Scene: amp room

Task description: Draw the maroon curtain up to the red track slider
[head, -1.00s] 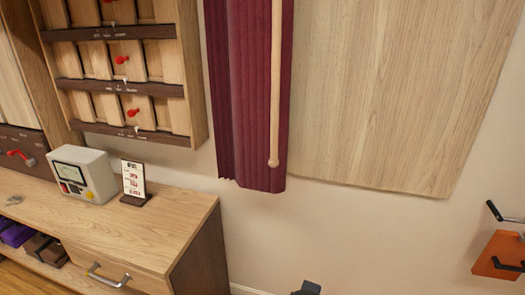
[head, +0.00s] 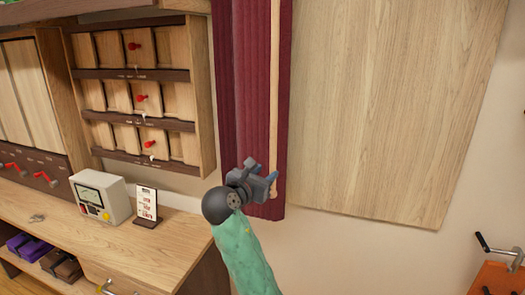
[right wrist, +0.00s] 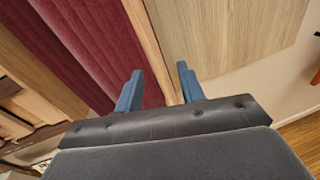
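The maroon curtain (head: 245,90) hangs in folds on the wall, left of a wooden panel. A pale wooden rod (head: 274,80) hangs along its right side. My right gripper (head: 272,180) is at the rod's lower end, in front of the curtain's lower part. In the right wrist view its two blue fingers (right wrist: 158,88) are apart. The rod (right wrist: 150,45) runs down toward the space between them; I cannot tell whether either finger touches it. The curtain also shows in the right wrist view (right wrist: 90,40). The red track slider and the curtain's top are out of view. My left gripper is not in view.
A large wooden panel (head: 390,100) is on the wall at right. A wall cabinet (head: 203,100) with red knobs stands left of the curtain. Below it, a wooden counter (head: 175,240) bears a white meter box (head: 100,198) and a small sign (head: 146,203). An orange object (head: 495,280) is at lower right.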

